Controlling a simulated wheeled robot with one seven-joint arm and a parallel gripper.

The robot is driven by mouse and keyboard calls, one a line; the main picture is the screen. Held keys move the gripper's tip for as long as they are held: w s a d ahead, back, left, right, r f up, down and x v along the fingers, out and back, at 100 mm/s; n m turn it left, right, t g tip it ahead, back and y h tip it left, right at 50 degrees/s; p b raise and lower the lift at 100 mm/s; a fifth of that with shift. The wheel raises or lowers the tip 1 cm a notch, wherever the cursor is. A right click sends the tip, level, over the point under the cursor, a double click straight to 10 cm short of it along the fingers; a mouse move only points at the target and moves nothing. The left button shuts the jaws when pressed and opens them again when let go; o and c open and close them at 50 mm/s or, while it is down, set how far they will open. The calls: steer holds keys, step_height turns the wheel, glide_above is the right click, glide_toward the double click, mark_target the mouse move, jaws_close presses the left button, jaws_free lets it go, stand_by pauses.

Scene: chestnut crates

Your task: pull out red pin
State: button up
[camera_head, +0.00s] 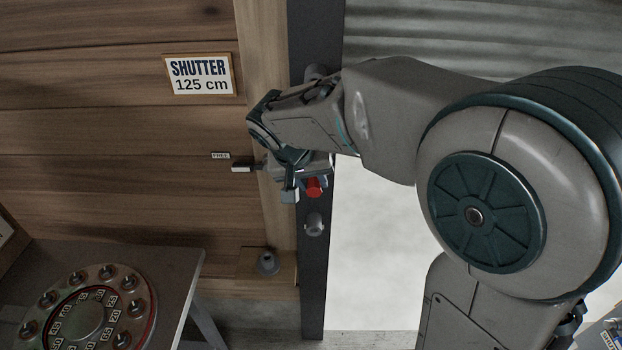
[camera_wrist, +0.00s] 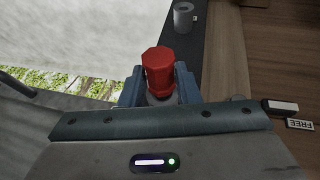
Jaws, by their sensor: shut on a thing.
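The red pin (camera_head: 313,187) sticks out at the dark vertical post (camera_head: 314,275) beside the shutter opening. My gripper (camera_head: 301,188) is at the post, with its fingers around the pin. In the wrist view the red head of the pin (camera_wrist: 159,72) stands between the two blue-grey fingertips (camera_wrist: 160,88), which are shut on it. The lower part of the pin is hidden by the fingers, so I cannot tell how deep it sits in the post.
A grey knob (camera_head: 314,224) sits on the post below the pin. A small handle (camera_head: 242,168) by a FREE label (camera_head: 220,155) is to the left. A "SHUTTER 125 cm" sign (camera_head: 200,75) hangs on the planks. A table (camera_head: 185,262) with a round dial (camera_head: 90,310) stands lower left.

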jaws_close()
steer(key=shift+s+a+b, duration=0.1)
steer(key=shift+s+b, duration=1)
steer(key=shift+s, duration=1.85)
